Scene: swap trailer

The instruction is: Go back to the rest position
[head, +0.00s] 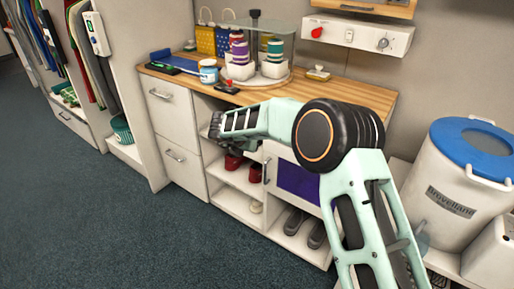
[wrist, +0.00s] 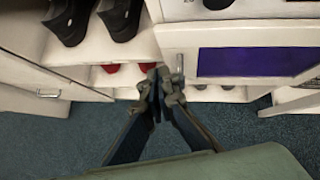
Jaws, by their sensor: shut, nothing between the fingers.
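My gripper (wrist: 160,83) is shut and empty in the wrist view, its fingertips together in front of the cabinet's open shelves. In the head view my pale green arm reaches from the lower right toward the cabinet, and my gripper (head: 215,125) shows small and dark at its far end, near the front edge of the wooden counter (head: 385,98). Part of the cabinet front is hidden behind my arm.
Black shoes (wrist: 118,15) and red shoes (wrist: 108,68) stand on the shelves. A purple-panelled door (wrist: 250,62) is beside them. A round stand (head: 262,80) with spools is on the counter. A blue-lidded bin (head: 450,185) stands right. The carpet (head: 110,225) at left is clear.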

